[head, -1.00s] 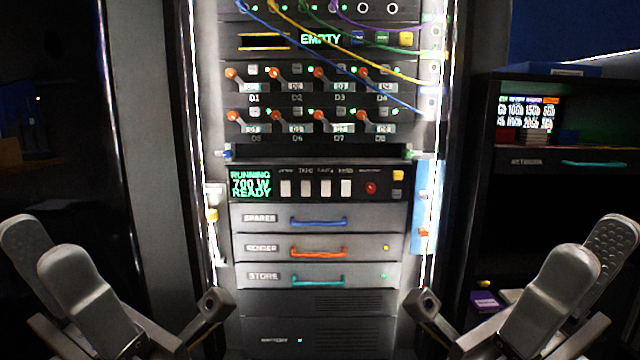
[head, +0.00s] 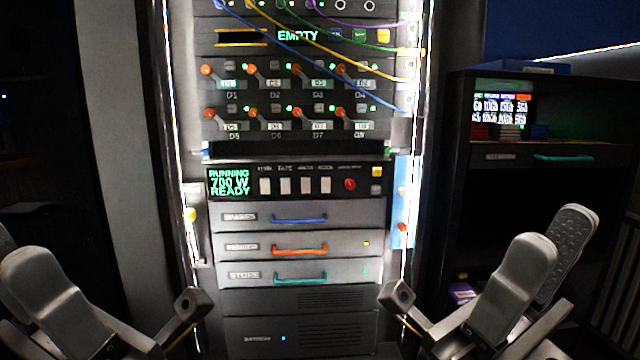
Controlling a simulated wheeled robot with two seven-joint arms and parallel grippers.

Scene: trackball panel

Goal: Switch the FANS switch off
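A dark control panel (head: 217,199) sits mid-rack, with a green display (head: 229,183) reading "RUNNING 700 W READY". To its right is a row of white switches (head: 285,186) under small labels. The labels are too blurred for me to tell which switch is FANS. A red knob (head: 350,184) and a yellow button (head: 377,171) sit at the row's right. My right gripper (head: 556,224) is at lower right, fingers apart and empty, well away from the panel. My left gripper (head: 14,247) is at lower left, partly cut off by the picture edge, fingers apart.
Below are drawers with blue (head: 299,220), orange and teal handles. A dark cabinet (head: 463,155) stands at right. The space before the panel is clear.

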